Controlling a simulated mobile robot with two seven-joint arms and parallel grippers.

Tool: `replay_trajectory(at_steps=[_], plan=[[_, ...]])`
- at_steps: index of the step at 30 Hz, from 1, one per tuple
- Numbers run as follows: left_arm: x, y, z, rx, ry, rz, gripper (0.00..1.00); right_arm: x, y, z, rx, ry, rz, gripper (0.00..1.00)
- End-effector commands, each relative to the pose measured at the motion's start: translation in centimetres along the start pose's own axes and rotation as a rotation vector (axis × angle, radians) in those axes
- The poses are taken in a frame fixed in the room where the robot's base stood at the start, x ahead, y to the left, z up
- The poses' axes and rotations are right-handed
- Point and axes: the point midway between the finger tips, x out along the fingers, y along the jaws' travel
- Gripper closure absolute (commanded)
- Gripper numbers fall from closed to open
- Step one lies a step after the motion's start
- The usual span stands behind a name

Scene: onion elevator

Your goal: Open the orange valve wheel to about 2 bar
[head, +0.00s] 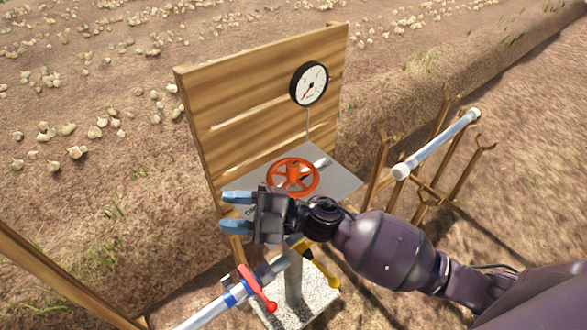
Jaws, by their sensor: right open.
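The orange valve wheel (293,177) lies flat above a grey metal plate (342,182) in front of a wooden board. A round white gauge (309,84) with a black rim is fixed to the board above it. Its red needle points to the lower left; the numbers are too small to read. My right gripper (237,211) is open and empty. Its blue-tipped fingers point left, in front of and to the left of the wheel, apart from it. My right arm comes in from the lower right. My left gripper is not in view.
The wooden board (235,130) stands behind the plate. A pipe with a red handle (257,290) runs below my gripper, near a yellow handle (318,264). On the right, a wooden rack holds a white tube (437,145). Onions (77,152) lie on the soil behind.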

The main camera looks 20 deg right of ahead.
Motion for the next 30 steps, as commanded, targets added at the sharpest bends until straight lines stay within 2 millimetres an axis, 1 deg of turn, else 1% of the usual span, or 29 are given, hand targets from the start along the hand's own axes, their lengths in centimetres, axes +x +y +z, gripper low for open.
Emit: replay_trajectory(at_steps=[1, 3, 7, 11, 14, 17, 18, 20, 22, 24, 27, 30], plan=[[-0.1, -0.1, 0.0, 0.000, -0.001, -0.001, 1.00, 0.9, 0.2, -0.5, -0.057, 0.058, -0.090, 0.56], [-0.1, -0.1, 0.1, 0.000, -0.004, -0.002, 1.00, 1.6, -0.3, -1.1, -0.123, 0.129, -0.223, 0.56], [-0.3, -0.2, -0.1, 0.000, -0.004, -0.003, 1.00, 1.8, -0.9, -1.1, -0.245, 0.225, -0.493, 0.56], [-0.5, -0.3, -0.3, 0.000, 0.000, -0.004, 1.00, 0.6, -0.9, 0.2, -0.358, 0.263, -0.783, 0.56], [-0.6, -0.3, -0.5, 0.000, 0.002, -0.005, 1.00, -1.1, 0.1, 1.9, -0.438, 0.250, -1.010, 0.56], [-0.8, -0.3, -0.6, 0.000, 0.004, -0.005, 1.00, -3.1, 2.2, 4.0, -0.515, 0.194, -1.237, 0.56], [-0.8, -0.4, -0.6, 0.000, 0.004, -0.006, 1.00, -4.0, 3.3, 4.8, -0.540, 0.162, -1.323, 0.56], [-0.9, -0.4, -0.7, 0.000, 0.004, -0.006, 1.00, -5.3, 5.2, 6.0, -0.575, 0.103, -1.443, 0.56], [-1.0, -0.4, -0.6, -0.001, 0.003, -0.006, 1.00, -6.7, 7.5, 7.2, -0.609, 0.030, -1.564, 0.56], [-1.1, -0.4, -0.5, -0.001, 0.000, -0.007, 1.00, -7.9, 9.7, 8.1, -0.633, -0.044, -1.662, 0.56], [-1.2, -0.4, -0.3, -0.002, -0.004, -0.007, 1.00, -9.2, 12.2, 8.8, -0.653, -0.130, -1.758, 0.56], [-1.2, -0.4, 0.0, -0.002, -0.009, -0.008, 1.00, -9.9, 13.6, 9.2, -0.664, -0.185, -1.810, 0.56]])
